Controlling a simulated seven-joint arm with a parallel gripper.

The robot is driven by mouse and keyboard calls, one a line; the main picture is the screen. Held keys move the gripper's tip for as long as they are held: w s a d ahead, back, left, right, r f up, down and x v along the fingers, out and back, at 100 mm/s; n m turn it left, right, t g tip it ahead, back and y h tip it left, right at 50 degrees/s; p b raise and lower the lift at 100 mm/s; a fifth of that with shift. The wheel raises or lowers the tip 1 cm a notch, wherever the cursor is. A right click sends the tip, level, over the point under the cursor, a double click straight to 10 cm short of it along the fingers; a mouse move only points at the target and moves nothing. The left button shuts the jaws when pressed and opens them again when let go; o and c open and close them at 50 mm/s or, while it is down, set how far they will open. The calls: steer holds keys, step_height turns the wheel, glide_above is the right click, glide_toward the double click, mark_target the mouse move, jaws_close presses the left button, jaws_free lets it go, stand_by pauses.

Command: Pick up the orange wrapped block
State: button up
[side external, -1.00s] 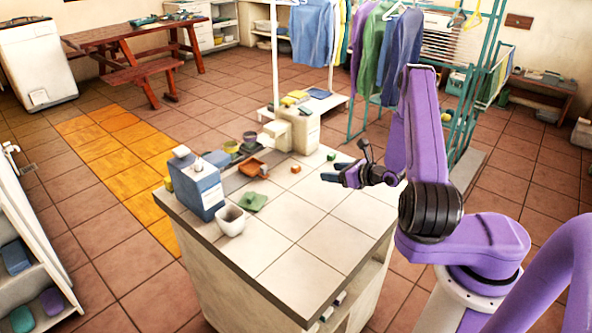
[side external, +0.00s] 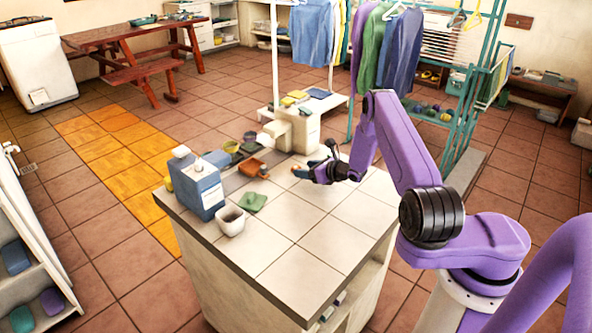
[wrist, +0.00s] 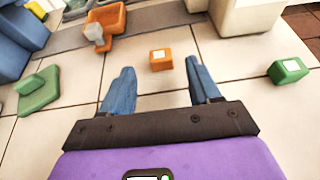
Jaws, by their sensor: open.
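The orange wrapped block (wrist: 161,60) sits on the pale tiled counter top (wrist: 240,72) and has a white patch on its top. In the wrist view it lies ahead of my gripper (wrist: 157,80), roughly centred between the two blue fingers and slightly beyond their tips. My gripper is open and empty. In the side external view my gripper (side external: 306,172) is low over the counter, and the block is mostly hidden by the fingers there. Whether the fingers touch the counter cannot be told.
A green block (wrist: 288,70) lies to the right. An orange dish (wrist: 105,24) and a green flat item (wrist: 39,93) lie to the left. A blue box (side external: 200,188) and a white cup (side external: 231,220) stand at the counter's left. The front counter area is clear.

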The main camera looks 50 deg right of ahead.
mark_target(298, 167)
steer(key=shift+x, duration=1.85)
steer(key=shift+d, duration=0.1)
steer(key=c, duration=1.1)
steer(key=shift+r, duration=0.1)
